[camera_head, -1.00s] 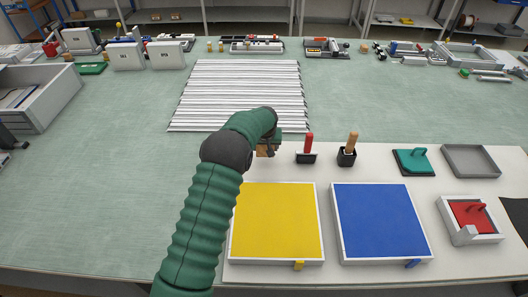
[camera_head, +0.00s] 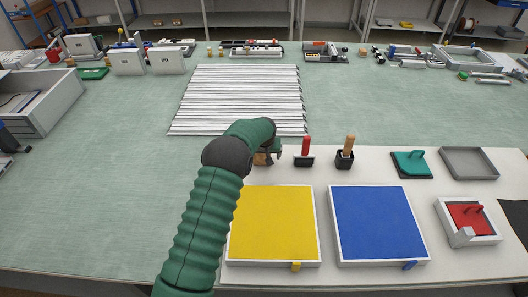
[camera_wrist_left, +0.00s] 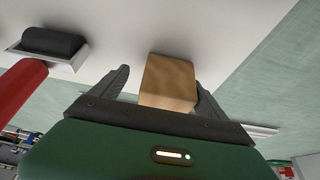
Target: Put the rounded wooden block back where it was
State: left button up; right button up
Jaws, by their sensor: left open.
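The wooden block (camera_wrist_left: 168,82) shows between the two spread fingers of my left gripper (camera_wrist_left: 160,88) in the left wrist view. It stands on the white board, nearer the right finger in that view. In the head view the left gripper (camera_head: 274,152) is at the board's back left corner, with the block (camera_head: 262,159) partly hidden behind my arm. The left gripper is open. Whether a finger touches the block is hard to tell. My right gripper is not in view.
Right of the gripper stand a red-handled tool (camera_head: 305,151) and a wooden-handled tool (camera_head: 346,152) in dark holders. A yellow pad (camera_head: 272,223) and a blue pad (camera_head: 378,221) lie in front. A ridged white rack (camera_head: 240,98) lies behind.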

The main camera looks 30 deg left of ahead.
pick_arm(q)
jog(key=b+v, duration=0.1)
jog(key=v, duration=1)
jog(key=shift+a, duration=0.15)
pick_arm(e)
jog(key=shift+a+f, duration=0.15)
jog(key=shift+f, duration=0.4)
pick_arm(q)
jog(key=shift+s+a, duration=0.2)
jog(key=shift+a, duration=0.05)
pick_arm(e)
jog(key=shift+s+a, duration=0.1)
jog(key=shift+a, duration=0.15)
